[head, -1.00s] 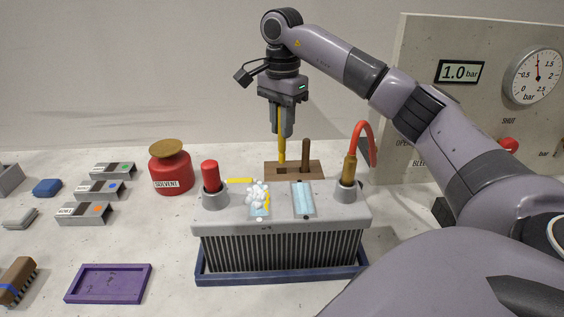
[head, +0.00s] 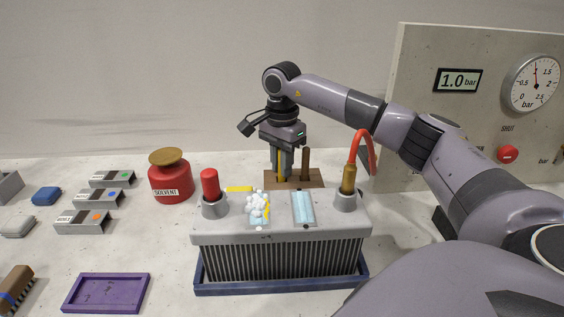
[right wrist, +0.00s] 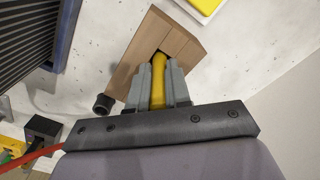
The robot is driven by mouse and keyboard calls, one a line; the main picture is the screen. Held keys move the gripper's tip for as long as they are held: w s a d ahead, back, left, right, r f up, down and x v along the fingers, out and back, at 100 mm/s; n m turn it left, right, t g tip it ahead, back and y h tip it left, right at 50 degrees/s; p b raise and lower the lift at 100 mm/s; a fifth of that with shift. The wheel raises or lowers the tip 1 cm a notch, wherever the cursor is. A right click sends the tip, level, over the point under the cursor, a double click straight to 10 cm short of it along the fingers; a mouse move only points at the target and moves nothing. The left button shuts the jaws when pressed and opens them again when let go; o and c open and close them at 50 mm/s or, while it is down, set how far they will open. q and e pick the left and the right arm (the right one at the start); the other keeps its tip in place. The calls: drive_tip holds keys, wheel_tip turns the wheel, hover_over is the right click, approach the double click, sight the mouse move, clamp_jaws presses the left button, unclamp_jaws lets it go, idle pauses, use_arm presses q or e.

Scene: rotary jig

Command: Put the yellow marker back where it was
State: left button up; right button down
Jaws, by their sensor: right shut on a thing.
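The yellow marker (head: 281,164) stands upright in my right gripper (head: 282,172), whose fingers are shut around it. The gripper is low over the left part of a brown wooden block (head: 313,180) behind the grey ribbed unit. In the right wrist view the marker (right wrist: 158,80) lies between the two fingers (right wrist: 158,88), and its far end meets a dark opening in the wooden block (right wrist: 185,48). How deep it sits in that opening I cannot tell. A dark brown stick (head: 305,163) stands upright in the block, right of the gripper. My left gripper is not in view.
The grey ribbed unit (head: 280,262) stands in front, with a red-capped post (head: 210,184), white foam (head: 257,206) and a red cable (head: 367,145). A red solvent can (head: 171,181) is left. A purple tray (head: 68,306) lies front left. A gauge panel (head: 440,130) stands right.

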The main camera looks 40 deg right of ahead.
drive_tip(key=c, duration=1.1)
unclamp_jaws()
drive_tip(key=shift+r, duration=0.1)
wheel_tip(320, 180, up, 12)
drive_tip(key=shift+r+p, duration=0.1)
drive_tip(key=shift+p, duration=0.5)
